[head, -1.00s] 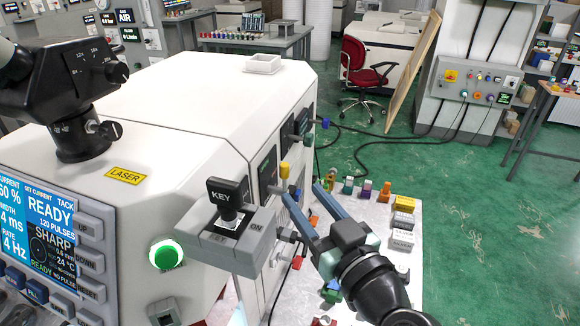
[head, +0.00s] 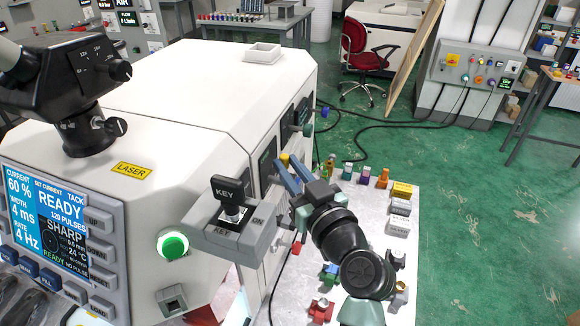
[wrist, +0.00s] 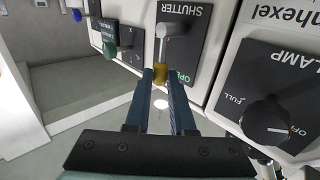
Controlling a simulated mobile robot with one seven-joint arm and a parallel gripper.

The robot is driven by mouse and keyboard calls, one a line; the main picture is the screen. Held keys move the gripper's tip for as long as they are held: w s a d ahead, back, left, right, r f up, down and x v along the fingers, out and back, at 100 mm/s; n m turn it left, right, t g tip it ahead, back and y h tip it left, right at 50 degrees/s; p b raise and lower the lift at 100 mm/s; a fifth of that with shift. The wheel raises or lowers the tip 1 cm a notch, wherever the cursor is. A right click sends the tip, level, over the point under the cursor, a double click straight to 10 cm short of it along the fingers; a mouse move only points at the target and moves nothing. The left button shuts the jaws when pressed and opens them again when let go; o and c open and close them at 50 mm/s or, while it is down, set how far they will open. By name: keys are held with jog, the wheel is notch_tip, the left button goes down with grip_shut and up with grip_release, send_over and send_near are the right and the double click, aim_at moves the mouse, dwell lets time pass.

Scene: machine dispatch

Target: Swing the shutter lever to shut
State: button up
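The shutter lever is a grey arm with a yellow knob (wrist: 160,74) on a dark plate (wrist: 196,32) marked SHUTTER, upside down in the wrist view. The lever points toward the green OPEN label (wrist: 183,76), which a finger partly hides. My gripper (wrist: 161,80) has its two blue fingers apart, one on each side of the knob; whether they touch it I cannot tell. In the head view my gripper (head: 286,166) reaches to the side of the white machine (head: 215,70), and the yellow knob (head: 284,159) shows at its fingertips.
A LAMP dial (wrist: 267,120) is beside the shutter plate; green (wrist: 110,49) and blue knobs are on the other side. The key switch box (head: 232,232) juts out near my arm. A bench (head: 400,265) with small coloured parts lies below.

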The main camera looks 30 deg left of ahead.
grip_shut()
jog(key=shift+r+p, duration=0.1)
jog(key=shift+p, duration=0.2)
jog(key=w+a+f+m+g+h+p, duration=0.1)
jog(key=w+f+m+g+h+p, duration=0.1)
jog(key=w+m+g+h, duration=0.4)
jog(key=f+m+g, duration=0.1)
jog(key=m+g, duration=0.1)
jog(key=g, duration=0.1)
jog(key=shift+w+a+g, duration=0.2)
jog(key=shift+a+g, duration=0.1)
jog(key=shift+a, duration=0.05)
dwell(0.5)
dwell(0.6)
jog(key=o, duration=0.7)
grip_release()
